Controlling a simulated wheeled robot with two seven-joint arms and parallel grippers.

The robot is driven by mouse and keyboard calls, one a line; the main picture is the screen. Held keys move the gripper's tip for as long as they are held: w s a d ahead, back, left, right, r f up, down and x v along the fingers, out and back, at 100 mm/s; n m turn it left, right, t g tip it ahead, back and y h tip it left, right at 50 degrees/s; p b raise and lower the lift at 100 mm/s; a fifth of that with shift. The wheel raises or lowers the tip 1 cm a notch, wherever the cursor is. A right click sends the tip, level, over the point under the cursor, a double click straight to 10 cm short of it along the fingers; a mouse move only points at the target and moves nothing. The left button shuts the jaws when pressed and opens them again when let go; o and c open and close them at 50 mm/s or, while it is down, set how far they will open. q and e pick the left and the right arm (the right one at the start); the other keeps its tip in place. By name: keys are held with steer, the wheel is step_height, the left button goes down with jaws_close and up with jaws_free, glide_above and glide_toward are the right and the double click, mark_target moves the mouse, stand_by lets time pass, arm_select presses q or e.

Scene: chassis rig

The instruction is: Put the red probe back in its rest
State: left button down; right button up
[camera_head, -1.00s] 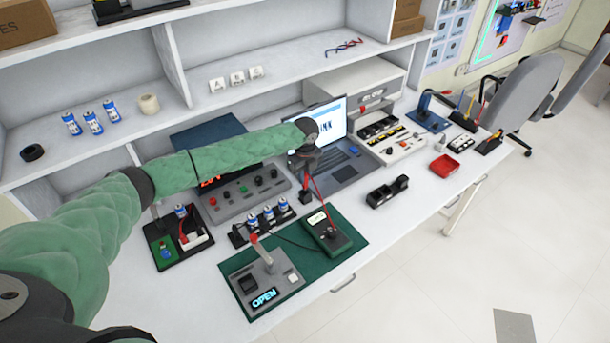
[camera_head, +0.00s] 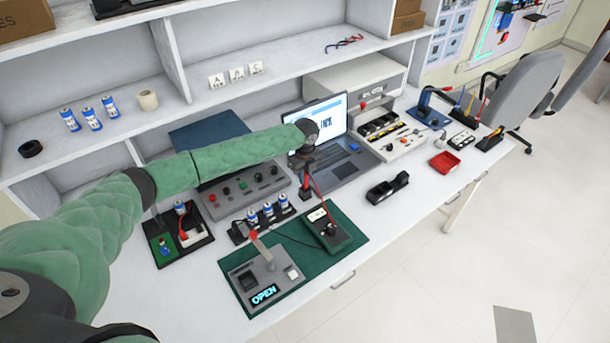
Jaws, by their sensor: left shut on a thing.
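My left gripper (camera_head: 304,160) hangs pointing down in front of the laptop, shut on the red probe, which is mostly hidden by the fingers. A red lead (camera_head: 318,192) runs from the gripper down to the dark handheld meter (camera_head: 334,229) on the green mat (camera_head: 355,238). A small black block with some red (camera_head: 305,194) stands just below the gripper, behind the meter. It may be the probe's rest; I cannot tell whether the probe touches it. My right gripper is out of view.
A grey switch fixture (camera_head: 270,275) reading OPEN sits on the mat. Blue-white cells (camera_head: 268,210) stand in a black holder left of the meter. The laptop (camera_head: 345,165) is behind. A black holder (camera_head: 388,188) and red tray (camera_head: 444,162) lie right, with bare bench between.

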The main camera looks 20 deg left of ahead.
arm_select(q)
steer(key=shift+f+b, duration=0.4)
steer(key=shift+f, duration=0.75)
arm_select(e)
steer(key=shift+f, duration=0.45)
arm_select(q)
steer(key=c, duration=1.3)
jaws_free()
steer(key=shift+r, duration=0.1)
step_height(320, 180, up, 6)
steer(key=b, duration=0.2)
steer(key=shift+b, duration=0.35)
steer(key=shift+r, duration=0.8)
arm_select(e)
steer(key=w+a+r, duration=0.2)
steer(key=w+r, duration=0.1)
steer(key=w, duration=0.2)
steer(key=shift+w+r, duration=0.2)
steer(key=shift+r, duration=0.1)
